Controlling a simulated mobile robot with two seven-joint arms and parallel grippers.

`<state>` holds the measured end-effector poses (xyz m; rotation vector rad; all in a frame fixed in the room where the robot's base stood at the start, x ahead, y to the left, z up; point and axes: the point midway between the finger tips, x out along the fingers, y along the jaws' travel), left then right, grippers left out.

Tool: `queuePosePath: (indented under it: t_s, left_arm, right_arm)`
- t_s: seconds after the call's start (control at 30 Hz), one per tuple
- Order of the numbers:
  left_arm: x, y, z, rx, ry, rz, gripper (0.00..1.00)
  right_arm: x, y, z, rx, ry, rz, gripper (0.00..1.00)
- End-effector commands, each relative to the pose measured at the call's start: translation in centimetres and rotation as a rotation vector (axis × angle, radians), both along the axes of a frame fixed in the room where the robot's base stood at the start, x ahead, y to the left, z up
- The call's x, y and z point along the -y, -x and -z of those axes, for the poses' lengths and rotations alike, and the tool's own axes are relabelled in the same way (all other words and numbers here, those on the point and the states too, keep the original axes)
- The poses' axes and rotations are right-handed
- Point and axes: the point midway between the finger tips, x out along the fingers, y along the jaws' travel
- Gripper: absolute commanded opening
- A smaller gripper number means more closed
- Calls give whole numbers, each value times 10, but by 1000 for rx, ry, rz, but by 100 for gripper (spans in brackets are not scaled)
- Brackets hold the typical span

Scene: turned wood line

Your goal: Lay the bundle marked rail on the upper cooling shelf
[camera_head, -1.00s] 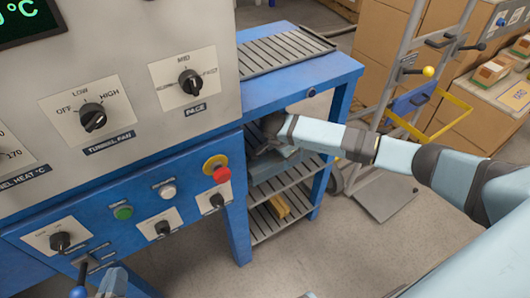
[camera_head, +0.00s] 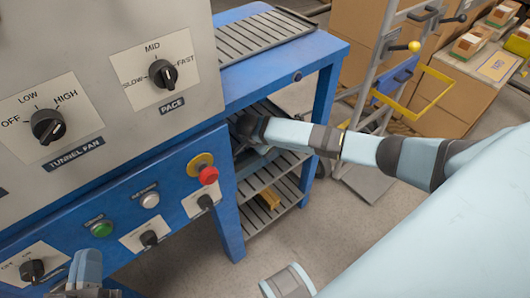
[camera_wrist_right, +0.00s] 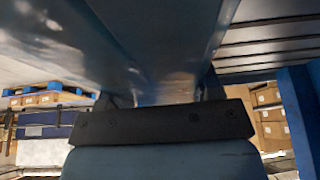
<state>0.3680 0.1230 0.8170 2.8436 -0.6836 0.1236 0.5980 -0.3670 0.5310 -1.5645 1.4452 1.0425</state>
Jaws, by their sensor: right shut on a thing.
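My right arm reaches in from the right, under the blue table. The right gripper (camera_wrist_right: 160,100) is mostly hidden by the arm and table in the head view. In the right wrist view it is shut on a shiny bluish bundle (camera_wrist_right: 165,50); no marking on it is readable. In the head view a grey-blue piece (camera_head: 254,161) shows below the hand, at the slatted upper shelf (camera_head: 287,165). I cannot tell whether the bundle touches the shelf. My left gripper (camera_head: 78,291) is at the bottom left, cut off by the frame; its fingers cannot be made out.
A wooden block (camera_head: 268,200) lies on the lower shelf (camera_head: 258,220). The blue table (camera_head: 318,52) has a slatted top and a leg close to my right arm. A control panel (camera_head: 150,195) fills the left. A trolley (camera_head: 383,85) and cartons stand at right.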

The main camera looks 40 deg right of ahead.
Motion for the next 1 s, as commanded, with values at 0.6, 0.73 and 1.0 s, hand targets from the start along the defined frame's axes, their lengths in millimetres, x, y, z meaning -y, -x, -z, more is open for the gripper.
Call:
queuePosePath:
  t_s: [0.6, 0.73, 1.0]
  left_arm:
    - [2, 1, -9, 40, 26, 11, 0]
    - [3, 1, -9, 39, 26, 11, 0]
    - [2, 0, -13, 26, 10, 7, 0]
  right_arm:
    - [0, 0, 14, 1, 0, 0, 85]
    - [0, 0, 14, 1, 0, 0, 85]
    - [-5, -1, -5, 3, 0, -1, 85]
